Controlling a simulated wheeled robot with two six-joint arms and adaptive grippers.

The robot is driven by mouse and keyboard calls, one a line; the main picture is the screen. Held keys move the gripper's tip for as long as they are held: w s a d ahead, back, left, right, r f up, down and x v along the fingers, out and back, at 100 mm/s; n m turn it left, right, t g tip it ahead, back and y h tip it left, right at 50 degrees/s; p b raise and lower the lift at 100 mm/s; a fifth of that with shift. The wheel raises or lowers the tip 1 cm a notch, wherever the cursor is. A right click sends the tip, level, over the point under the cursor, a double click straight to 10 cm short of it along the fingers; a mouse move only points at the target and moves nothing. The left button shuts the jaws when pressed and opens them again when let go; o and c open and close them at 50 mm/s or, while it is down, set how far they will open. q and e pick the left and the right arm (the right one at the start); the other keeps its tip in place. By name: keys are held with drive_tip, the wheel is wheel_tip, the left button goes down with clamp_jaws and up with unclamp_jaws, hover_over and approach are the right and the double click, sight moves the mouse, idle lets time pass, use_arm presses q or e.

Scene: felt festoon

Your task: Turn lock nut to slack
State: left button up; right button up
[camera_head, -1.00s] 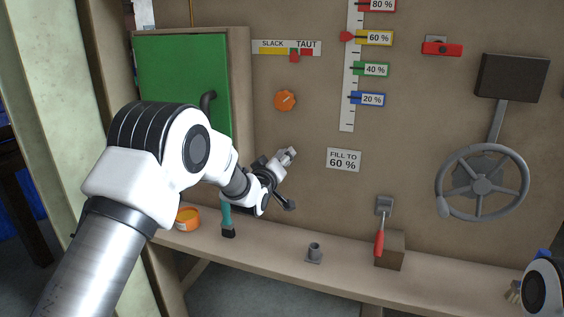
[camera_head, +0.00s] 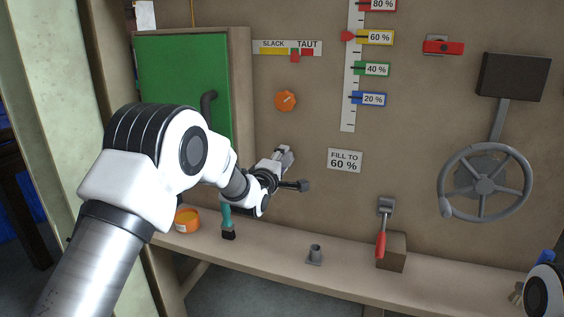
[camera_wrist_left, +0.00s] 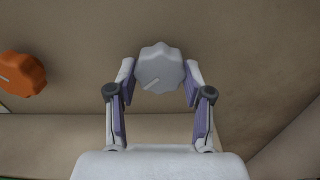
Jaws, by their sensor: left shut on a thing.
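The lock nut is a pale grey lobed knob (camera_wrist_left: 160,68) with a light line on its face, seen in the left wrist view. My left gripper (camera_wrist_left: 161,88) is shut on it, one finger at each side. In the head view the left gripper (camera_head: 287,157) is at the panel, below the orange knob (camera_head: 286,101), and hides most of the nut. The SLACK–TAUT gauge (camera_head: 272,48) has its red pointer (camera_head: 295,57) at the TAUT side.
The orange knob also shows at the left of the wrist view (camera_wrist_left: 22,75). A red-handled lever (camera_head: 381,244) and a handwheel (camera_head: 484,184) are to the right.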

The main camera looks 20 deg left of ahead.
use_arm(q)
drive_tip(key=shift+n, duration=0.5)
drive_tip(key=o, duration=1.2)
drive_tip(key=shift+a, duration=0.1)
drive_tip(key=shift+c, duration=0.2)
drive_tip(key=s, duration=1.2)
drive_tip(key=shift+a, duration=0.2)
